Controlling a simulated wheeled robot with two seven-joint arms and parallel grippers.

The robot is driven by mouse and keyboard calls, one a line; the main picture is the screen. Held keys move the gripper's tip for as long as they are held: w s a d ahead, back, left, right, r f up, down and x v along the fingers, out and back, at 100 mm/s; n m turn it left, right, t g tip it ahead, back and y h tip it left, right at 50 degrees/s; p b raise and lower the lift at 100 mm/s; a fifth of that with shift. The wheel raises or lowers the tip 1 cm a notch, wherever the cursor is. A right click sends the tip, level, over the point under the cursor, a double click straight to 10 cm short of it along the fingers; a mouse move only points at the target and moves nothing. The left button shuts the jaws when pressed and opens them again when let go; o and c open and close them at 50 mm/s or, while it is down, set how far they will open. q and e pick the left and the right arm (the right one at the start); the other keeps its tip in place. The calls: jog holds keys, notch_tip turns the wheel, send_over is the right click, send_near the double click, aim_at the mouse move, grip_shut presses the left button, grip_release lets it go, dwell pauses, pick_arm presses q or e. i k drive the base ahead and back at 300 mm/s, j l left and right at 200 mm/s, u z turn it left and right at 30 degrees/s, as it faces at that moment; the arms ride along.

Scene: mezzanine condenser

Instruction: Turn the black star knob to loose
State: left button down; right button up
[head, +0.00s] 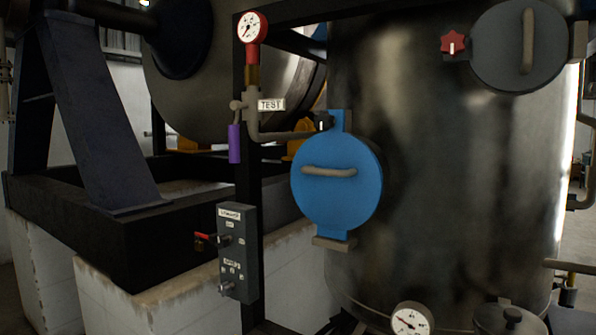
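A small black knob (323,121) with a pale mark sits at the top left of the blue round hatch (337,205), beside its upper bracket. The knob is small and dark, so its star shape and exact setting cannot be told. The blue hatch has a grey bar handle and looks closed against the large dark metal tank (445,180). A red star knob (453,45) with a white mark sits beside a dark grey round hatch (522,45) at the upper right. Neither of my grippers shows in the head view.
A pipe with a red-based gauge (252,28), a TEST tag (271,105) and a purple handle (234,144) stands left of the blue hatch. A grey control box (237,252) is below. Another gauge (412,319) and a dark lid (506,319) are at the bottom.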

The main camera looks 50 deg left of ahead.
aim_at(323, 121)
jog(key=u, duration=1.5)
jog(key=i+l+u, duration=0.2)
jog(key=l, duration=0.15)
jog(key=l+u, duration=0.2)
jog(key=k+l, duration=0.05)
jog(key=l, duration=0.05)
